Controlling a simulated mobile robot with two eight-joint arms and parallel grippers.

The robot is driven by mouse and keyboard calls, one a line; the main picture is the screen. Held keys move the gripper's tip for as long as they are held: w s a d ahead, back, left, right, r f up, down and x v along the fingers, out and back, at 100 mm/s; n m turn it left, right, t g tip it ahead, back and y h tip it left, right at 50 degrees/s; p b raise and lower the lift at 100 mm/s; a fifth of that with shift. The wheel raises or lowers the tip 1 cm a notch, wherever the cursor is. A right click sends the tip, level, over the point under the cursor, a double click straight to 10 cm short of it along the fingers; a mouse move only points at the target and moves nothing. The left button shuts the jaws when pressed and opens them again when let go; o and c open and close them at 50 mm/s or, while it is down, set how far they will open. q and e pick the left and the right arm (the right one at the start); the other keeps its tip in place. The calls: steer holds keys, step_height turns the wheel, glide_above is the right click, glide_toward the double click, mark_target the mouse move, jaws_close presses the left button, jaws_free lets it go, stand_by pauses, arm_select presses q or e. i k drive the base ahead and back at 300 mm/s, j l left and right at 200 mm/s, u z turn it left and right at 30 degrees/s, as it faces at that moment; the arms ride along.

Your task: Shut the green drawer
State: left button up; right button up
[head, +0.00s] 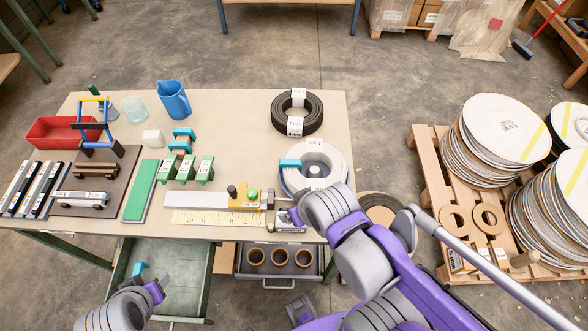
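The green drawer (185,262) stands pulled out under the left part of the workbench (235,130), towards me. A small turquoise piece (138,269) lies in it. My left gripper (163,284) is low at the drawer's front left, over or beside its near part; I cannot tell whether it touches. Its fingers are small and partly hidden by the wrist, so its opening is unclear. My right gripper (287,207) is at the bench's front edge, beside the yellow block (246,196) of a long ruler-like tool.
A grey drawer (248,262) holding three brown rings is also out, right of the green one. Dark and white coils (315,104), green blocks (186,169), a blue jug (173,99) and a red bin (64,133) crowd the bench. A loaded pallet (430,180) stands right.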

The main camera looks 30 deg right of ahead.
mark_target(189, 263)
steer(key=k+j+u, duration=0.2)
steer(key=u, duration=0.25)
steer(key=k+j+u, duration=0.15)
steer(key=j+u, duration=0.15)
steer(key=u, duration=0.2)
steer(key=j+u, duration=0.35)
steer(key=j, duration=0.1)
